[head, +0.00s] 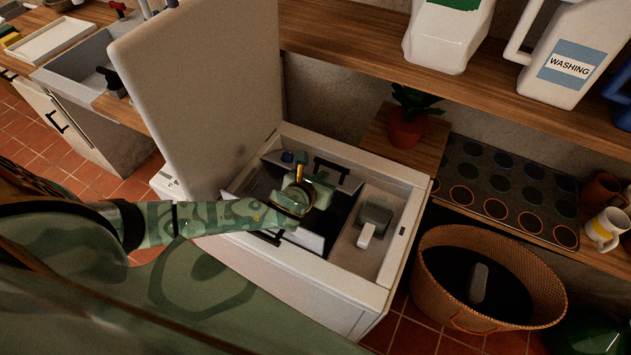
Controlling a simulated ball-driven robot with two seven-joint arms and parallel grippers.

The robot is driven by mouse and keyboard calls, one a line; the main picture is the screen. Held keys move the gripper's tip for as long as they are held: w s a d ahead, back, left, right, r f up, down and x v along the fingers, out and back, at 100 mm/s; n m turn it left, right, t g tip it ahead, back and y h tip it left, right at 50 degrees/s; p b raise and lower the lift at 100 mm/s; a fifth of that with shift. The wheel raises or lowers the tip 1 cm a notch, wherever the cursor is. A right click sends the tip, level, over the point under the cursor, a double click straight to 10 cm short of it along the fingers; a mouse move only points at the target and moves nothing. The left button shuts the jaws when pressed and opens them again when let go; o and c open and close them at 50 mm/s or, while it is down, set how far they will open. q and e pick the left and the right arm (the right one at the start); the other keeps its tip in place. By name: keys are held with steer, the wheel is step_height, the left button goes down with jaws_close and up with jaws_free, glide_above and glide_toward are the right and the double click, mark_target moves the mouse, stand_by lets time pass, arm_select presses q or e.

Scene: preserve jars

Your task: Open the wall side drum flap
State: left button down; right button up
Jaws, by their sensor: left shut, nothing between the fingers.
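A white top-loading washing machine (287,279) stands in the middle with its lid (200,95) raised. In its top opening, a pale flap with a dark handle (331,168) shows on the wall side, partly behind my left gripper. A second dark handle (266,238) shows on the near side, partly under my left arm. The dark drum interior (337,222) shows between them. My left gripper (314,189) is shut and empty over the opening, close to the wall side flap. I cannot tell whether it touches the flap. The flap's exact angle is partly hidden. My right gripper is not in view.
A grey and white dispenser part (374,218) sits right of the drum opening. A wicker basket (450,308) stands on the tiled floor at right. A potted plant (407,128) and a wooden shelf (350,48) with a washing bottle (568,62) are behind. The raised lid bounds the left.

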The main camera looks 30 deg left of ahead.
mark_target(331, 164)
arm_select(q)
steer(key=shift+x, duration=1.2)
steer(key=shift+r, duration=0.1)
steer(key=shift+w+r+g+p, duration=0.4)
steer(key=shift+r+p, duration=0.1)
steer(key=shift+p, duration=0.7)
steer(key=w+r+g+p, duration=0.2)
steer(key=w+p, duration=0.1)
steer(key=p, duration=0.4)
steer(key=shift+a+r+g, duration=0.15)
steer(key=shift+r+g, duration=0.15)
steer(key=shift+r, duration=0.1)
steer(key=shift+g, duration=0.5)
steer(key=shift+w+a+f+b, duration=0.1)
steer(key=shift+w+b, duration=0.7)
steer(key=shift+w, duration=1.15)
steer(key=shift+w+a+f+b, duration=0.1)
steer(key=shift+w+b, duration=0.65)
steer(key=shift+w, duration=1.15)
steer(key=shift+r, duration=0.1)
